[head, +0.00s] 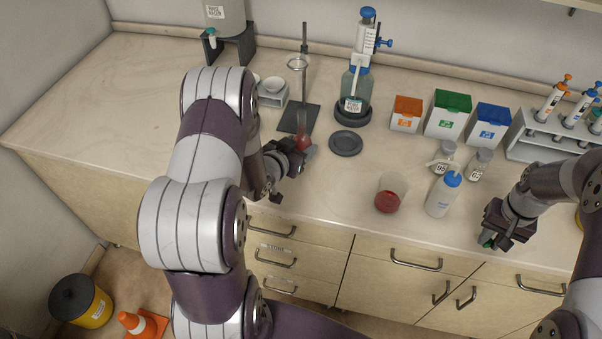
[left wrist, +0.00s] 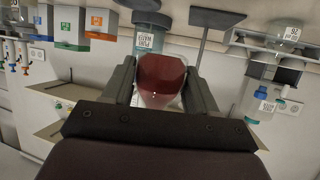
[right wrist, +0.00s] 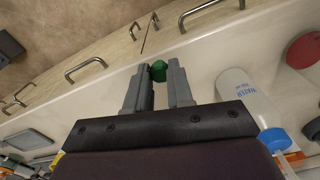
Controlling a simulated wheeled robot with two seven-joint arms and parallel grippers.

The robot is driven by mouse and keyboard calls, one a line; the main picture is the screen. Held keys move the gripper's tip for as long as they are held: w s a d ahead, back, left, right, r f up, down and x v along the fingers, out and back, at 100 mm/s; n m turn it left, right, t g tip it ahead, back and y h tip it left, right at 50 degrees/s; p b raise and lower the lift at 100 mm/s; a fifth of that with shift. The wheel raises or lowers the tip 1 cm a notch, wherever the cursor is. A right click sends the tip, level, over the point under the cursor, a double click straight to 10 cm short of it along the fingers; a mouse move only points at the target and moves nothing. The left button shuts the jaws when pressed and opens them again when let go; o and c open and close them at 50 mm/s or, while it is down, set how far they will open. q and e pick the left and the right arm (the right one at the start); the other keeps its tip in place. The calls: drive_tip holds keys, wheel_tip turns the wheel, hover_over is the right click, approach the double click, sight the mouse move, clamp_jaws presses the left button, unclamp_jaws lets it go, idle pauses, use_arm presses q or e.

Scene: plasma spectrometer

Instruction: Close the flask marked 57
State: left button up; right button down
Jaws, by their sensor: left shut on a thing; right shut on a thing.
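My left gripper (head: 296,158) is shut on a clear flask (head: 303,140) with dark red liquid inside, at the near side of the stand. In the left wrist view the flask (left wrist: 160,78) sits between the two fingers; no number on it can be read. My right gripper (head: 490,236) is shut on a small green stopper (right wrist: 158,70), held at the fingertips near the bench's front edge. The stopper is apart from the flask, far to its right. I cannot see a mark 57 in any view.
A beaker with red liquid (head: 388,195), a blue-capped wash bottle (head: 441,197) and two labelled grey-topped bottles (head: 440,160) stand between my grippers. Behind are a dispenser bottle (head: 356,90), tip boxes (head: 448,115) and a pipette rack (head: 550,135). The left bench (head: 110,110) is clear.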

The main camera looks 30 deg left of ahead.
use_arm(q)
hover_over(299, 178)
drive_tip(key=f, duration=0.5)
drive_tip(key=shift+w, duration=0.2)
use_arm(e)
drive_tip(key=shift+w+r, duration=0.1)
use_arm(q)
drive_tip(key=shift+s, duration=0.1)
drive_tip(key=shift+f, duration=0.4)
wheel_tip(299, 178, down, 4)
drive_tip(key=shift+r, duration=0.25)
use_arm(e)
drive_tip(key=shift+r, duration=0.1)
